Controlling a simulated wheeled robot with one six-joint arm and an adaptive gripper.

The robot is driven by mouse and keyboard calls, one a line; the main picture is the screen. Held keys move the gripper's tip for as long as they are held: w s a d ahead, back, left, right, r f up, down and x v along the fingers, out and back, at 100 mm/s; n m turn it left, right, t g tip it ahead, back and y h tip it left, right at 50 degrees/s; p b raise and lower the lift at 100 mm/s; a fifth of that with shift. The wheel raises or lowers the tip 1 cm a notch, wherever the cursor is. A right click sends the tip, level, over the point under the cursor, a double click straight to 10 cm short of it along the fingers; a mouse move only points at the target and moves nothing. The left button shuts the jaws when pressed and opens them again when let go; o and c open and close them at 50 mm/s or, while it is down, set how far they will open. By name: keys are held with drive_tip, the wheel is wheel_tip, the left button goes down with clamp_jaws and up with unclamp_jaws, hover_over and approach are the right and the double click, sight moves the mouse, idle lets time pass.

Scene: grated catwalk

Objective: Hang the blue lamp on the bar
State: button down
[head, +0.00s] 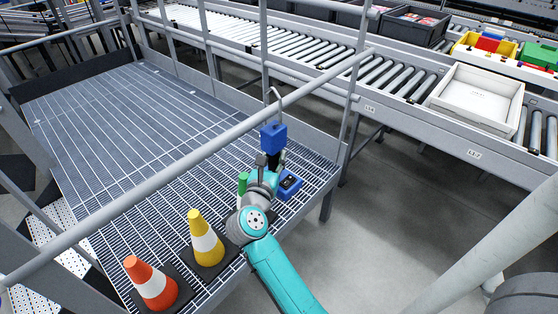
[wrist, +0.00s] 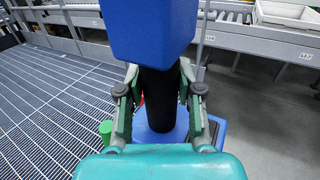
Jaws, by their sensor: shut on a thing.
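The blue lamp (head: 272,138) is upright in my gripper (head: 267,163), with a pale hook (head: 276,94) above its blue body. In the wrist view the blue body (wrist: 152,30) fills the top middle, and my gripper (wrist: 160,92) is shut on the black part below it. The bar (head: 190,158) is a long grey rail running from lower left to upper right in the head view. The hook overlaps the bar in that view; I cannot tell whether it goes around or touches it. The wrist view does not show the hook.
A blue box with a dark top (head: 289,184) and a green object (head: 242,183) stand on the grating near my gripper. A yellow cone (head: 206,240) and an orange cone (head: 150,283) stand at the lower left. The grating at the upper left is clear. A roller conveyor (head: 300,47) runs behind.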

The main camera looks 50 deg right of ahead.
drive_tip(key=shift+w, duration=0.65)
drive_tip(key=shift+f, duration=1.85)
drive_tip(key=shift+f, duration=0.1)
drive_tip(key=c, duration=0.7)
unclamp_jaws()
drive_tip(key=v, duration=1.2)
